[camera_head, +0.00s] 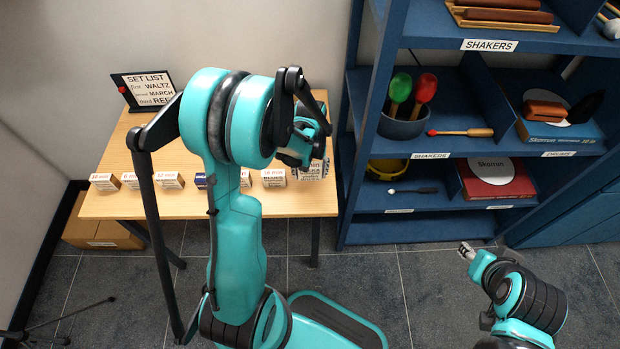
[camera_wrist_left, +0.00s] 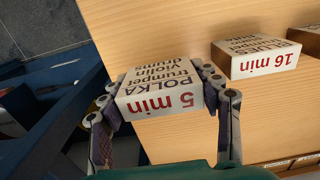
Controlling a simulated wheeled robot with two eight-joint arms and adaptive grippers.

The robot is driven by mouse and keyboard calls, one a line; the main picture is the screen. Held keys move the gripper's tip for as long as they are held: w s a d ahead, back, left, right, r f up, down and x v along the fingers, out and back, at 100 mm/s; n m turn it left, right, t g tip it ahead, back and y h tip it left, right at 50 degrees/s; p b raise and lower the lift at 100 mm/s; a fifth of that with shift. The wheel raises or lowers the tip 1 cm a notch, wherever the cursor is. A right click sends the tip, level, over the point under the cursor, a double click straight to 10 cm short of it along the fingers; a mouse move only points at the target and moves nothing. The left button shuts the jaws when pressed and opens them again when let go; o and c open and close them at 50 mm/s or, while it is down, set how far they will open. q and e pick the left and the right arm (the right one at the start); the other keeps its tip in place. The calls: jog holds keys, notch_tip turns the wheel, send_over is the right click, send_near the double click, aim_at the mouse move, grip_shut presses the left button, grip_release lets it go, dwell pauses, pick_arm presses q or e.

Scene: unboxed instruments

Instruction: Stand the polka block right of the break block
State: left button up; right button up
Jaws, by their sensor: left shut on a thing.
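The polka block, white-faced with "5 min" in red, is between the fingers of my left gripper (camera_wrist_left: 160,95) in the left wrist view (camera_wrist_left: 158,104). In the head view my left gripper (camera_head: 312,165) is over the table's right part, and the arm hides much of the block. I cannot tell whether the block touches the table. A "16 min" blues block (camera_wrist_left: 262,60) stands apart from it; it shows left of the gripper in the head view (camera_head: 273,178). I cannot pick out the break block; most labels are too small to read. My right gripper (camera_head: 467,251) is away from the table, above the floor.
Several labelled blocks stand in a row along the front of the wooden table (camera_head: 110,207). A set list sign (camera_head: 150,90) stands at the back left. A blue shelf (camera_head: 375,140) with instruments is close to the table's right side. My left arm covers the middle.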

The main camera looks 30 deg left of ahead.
aim_at(310, 177)
pick_arm(q)
notch_tip(310, 177, down, 3)
jog(key=shift+f+b, duration=0.2)
jog(key=shift+b, duration=0.45)
jog(key=shift+r, duration=0.1)
jog(key=shift+f, duration=0.25)
jog(key=o, duration=1.2)
jog(key=shift+r, duration=0.1)
jog(key=shift+c, duration=0.2)
jog(key=shift+r, duration=0.1)
